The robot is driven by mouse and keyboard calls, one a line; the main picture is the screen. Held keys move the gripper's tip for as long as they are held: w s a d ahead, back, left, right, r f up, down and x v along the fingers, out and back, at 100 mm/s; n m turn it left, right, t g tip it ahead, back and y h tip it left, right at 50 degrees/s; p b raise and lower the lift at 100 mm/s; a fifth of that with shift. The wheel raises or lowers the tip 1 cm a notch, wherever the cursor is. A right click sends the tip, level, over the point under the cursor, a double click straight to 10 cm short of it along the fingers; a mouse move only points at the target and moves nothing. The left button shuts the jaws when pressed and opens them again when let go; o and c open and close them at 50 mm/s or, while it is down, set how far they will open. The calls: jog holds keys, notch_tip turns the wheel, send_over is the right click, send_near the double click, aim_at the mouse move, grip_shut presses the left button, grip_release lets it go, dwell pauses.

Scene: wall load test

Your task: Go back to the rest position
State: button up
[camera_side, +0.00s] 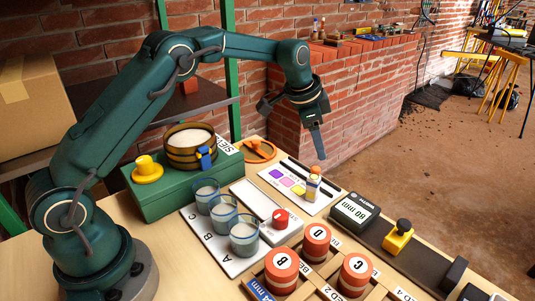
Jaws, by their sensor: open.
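My gripper (291,119) is open and empty, high above the back edge of the wooden table (182,268). Its two fingers are spread apart, one toward the left and one hanging down at the right. It touches nothing that I can see. My green arm arches up from the left side of the table. A small bottle with an orange cap (313,185) stands upright below the gripper, by a white card (273,186) with coloured squares.
A green box (170,195) bears a sieve (189,150). Several glasses (244,236) stand on a lettered white board. Red lettered weights (282,272) stand at the front, with a black rail (377,232) at right. A brick wall (345,103) rises behind the table.

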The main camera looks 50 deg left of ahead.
jog(key=shift+r, duration=0.4)
jog(key=s+d+r+t, duration=0.1)
jog(key=s+r, duration=0.2)
jog(key=r, duration=0.3)
jog(key=s+r+t, duration=0.1)
jog(key=s+r, duration=0.2)
jog(key=r, duration=0.3)
jog(key=s+r+n, duration=0.2)
jog(key=s+r, duration=0.1)
jog(key=s, duration=0.7)
jog(key=s+f+n+g, duration=0.1)
jog(key=s+f+n, duration=0.4)
jog(key=s+f, duration=0.4)
jog(key=s, duration=0.5)
jog(key=shift+s+d+f+n, duration=0.15)
jog(key=shift+d+n, duration=0.05)
jog(key=shift+n, duration=0.2)
